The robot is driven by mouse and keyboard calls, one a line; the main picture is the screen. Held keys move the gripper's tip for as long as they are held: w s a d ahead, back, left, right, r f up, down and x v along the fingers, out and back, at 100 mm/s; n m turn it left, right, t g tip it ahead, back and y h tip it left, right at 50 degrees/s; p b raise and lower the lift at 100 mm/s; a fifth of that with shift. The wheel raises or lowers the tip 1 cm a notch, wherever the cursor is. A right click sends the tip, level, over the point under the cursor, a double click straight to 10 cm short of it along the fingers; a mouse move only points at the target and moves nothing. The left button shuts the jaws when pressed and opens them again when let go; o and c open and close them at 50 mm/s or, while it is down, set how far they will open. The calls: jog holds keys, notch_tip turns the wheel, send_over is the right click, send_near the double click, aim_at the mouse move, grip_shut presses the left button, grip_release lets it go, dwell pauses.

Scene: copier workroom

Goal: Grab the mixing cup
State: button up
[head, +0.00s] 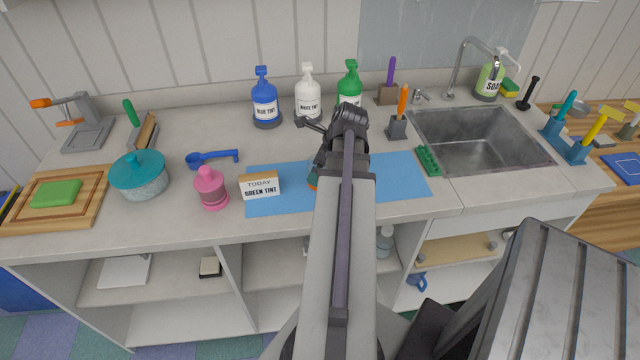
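I cannot pick out the mixing cup for certain. My arm reaches over the blue mat (405,185) and covers its middle. A small teal and orange thing (312,181) peeks out at the left edge of my arm, near my gripper; most of it is hidden. A card (260,186) reading "TODAY GREEN TINT" stands at the mat's left end. Blue (265,100), white (308,94) and green (349,82) pump bottles stand behind the mat.
Left on the counter are a pink jar (210,188), a blue scoop (212,159), a teal-lidded pot (139,175) and a cutting board (88,205). Right are an orange-handled tool in a block (397,128), a green ridged piece (428,160) and the sink (480,150). A blue cup-like thing (418,283) is below.

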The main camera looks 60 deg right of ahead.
jog(key=shift+w+f, duration=0.2)
jog(key=shift+f, duration=0.45)
jog(key=shift+r, duration=0.2)
jog(key=c, duration=1)
